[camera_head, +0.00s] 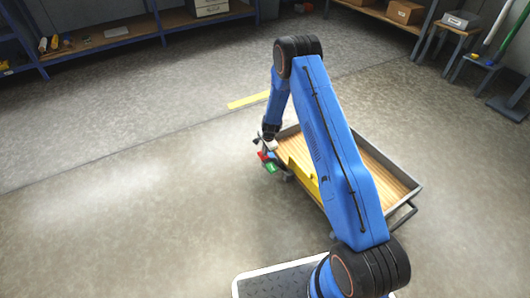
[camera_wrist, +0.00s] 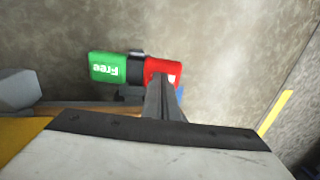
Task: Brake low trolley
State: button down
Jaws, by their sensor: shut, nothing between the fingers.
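The low trolley (camera_head: 385,175) has a wooden bed with a grey rim and stands on the floor, partly hidden behind my blue arm. At its left corner is a brake pedal with a green half (camera_head: 271,168) and a red half (camera_head: 262,156). In the wrist view the green half (camera_wrist: 107,67) reads "Free", with a dark middle piece between it and the red half (camera_wrist: 155,69). My gripper (camera_wrist: 163,88) is shut and empty. Its dark fingers overlap the red half and hide part of it. I cannot tell whether they touch it.
A yellow panel (camera_head: 302,178) shows at the trolley's near side. A yellow floor strip (camera_head: 248,100) lies beyond the trolley. Shelves (camera_head: 120,40) line the back wall. A small wooden table (camera_head: 459,24) stands at the right. The floor left of the trolley is clear.

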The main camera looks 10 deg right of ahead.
jog(key=shift+w+a+f+g, duration=0.25)
jog(key=shift+a+g, duration=0.25)
jog(key=shift+g, duration=0.2)
jog(key=shift+w+d+f+g+h, duration=0.15)
jog(key=shift+d+g+h, duration=0.25)
jog(key=shift+g, duration=0.2)
jog(key=shift+w+a+f, duration=0.25)
jog(key=shift+w+f, duration=0.4)
jog(key=shift+w, duration=0.05)
jog(key=shift+f, duration=0.1)
jog(key=w+a+r, duration=0.1)
jog(key=w+r, duration=0.2)
jog(key=r, duration=1.1)
jog(key=shift+w, duration=0.2)
